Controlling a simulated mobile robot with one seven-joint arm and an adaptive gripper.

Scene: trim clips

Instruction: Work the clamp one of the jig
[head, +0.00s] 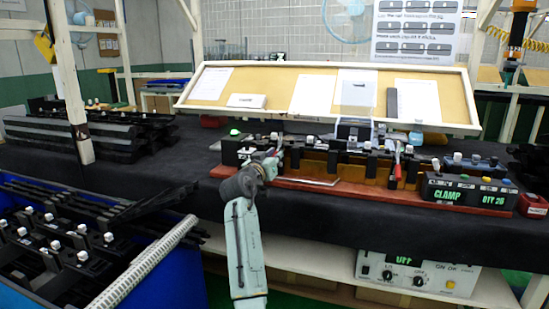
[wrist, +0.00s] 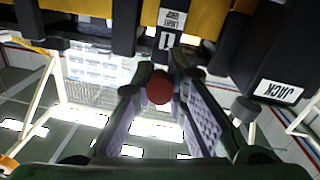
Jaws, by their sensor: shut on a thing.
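The jig (head: 330,184) is a long fixture on a red base on the dark-covered bench in the head view. My gripper (head: 272,158) is at its left part. In the wrist view, my gripper (wrist: 158,84) has its two ribbed fingers closed around a round red knob (wrist: 159,88). The knob sits just below a black block with a white label marked 1 (wrist: 166,41), which matches clamp one. Most of that clamp's lever is hidden behind the knob and fingers. A second red-handled clamp (head: 397,153) stands further right on the jig, apart from my gripper.
A blue bin (head: 185,275) of black parts stands at front left. A tilted notice board (head: 320,93) rises behind.

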